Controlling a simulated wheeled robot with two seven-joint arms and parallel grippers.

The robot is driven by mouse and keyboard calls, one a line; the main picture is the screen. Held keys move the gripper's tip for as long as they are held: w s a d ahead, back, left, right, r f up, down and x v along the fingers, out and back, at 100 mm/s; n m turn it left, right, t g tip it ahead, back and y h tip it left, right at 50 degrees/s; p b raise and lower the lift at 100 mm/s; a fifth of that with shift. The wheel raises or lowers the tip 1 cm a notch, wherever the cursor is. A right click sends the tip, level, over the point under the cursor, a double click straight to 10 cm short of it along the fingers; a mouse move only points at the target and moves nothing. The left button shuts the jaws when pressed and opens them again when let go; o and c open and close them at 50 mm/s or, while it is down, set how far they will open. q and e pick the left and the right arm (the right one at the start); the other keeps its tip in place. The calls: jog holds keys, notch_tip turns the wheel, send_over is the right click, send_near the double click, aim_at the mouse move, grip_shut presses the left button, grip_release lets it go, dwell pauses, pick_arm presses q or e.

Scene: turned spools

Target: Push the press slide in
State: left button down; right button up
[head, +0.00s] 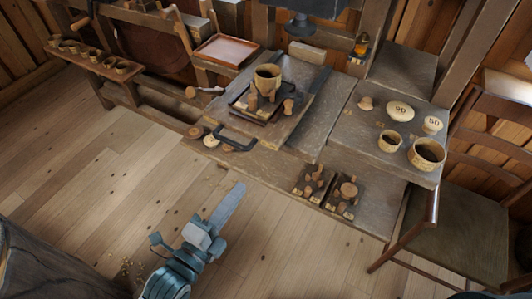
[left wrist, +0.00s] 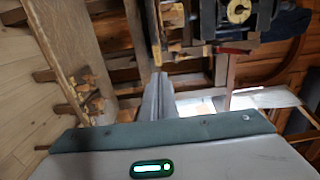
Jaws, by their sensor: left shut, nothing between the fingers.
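The press slide (head: 302,72) is a wooden board out in front of the dark press head (head: 300,25) at the top middle of the head view. A wooden cup (head: 267,76) and small turned pieces stand on a dark tray (head: 240,108) on it. My left gripper (head: 238,188) is shut and empty, over the floor in front of the bench and apart from the slide. In the left wrist view its closed fingers (left wrist: 158,92) point up the picture toward the bench parts. My right gripper is not in view.
A dark U-shaped handle (head: 235,138) lies near the bench's front edge. Two dark blocks with turned pegs (head: 313,180) are at the front right. Cups and a "90" disc (head: 400,111) stand on the right shelf. A chair (head: 455,225) is at right. The floor (head: 110,190) is open.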

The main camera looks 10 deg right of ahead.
pick_arm(q)
jog(key=p, duration=0.5)
send_near(280, 131)
jog(key=shift+w+d+f, duration=0.25)
jog(key=shift+w+d, duration=0.2)
jog(key=shift+w, duration=0.1)
jog(key=b+x, duration=0.2)
jog(key=x, duration=0.6)
jog(key=shift+d+f, duration=0.1)
jog(key=shift+w+d, duration=0.2)
jog(key=shift+w, duration=0.1)
jog(key=shift+s+a, duration=0.1)
jog(key=shift+a, duration=0.05)
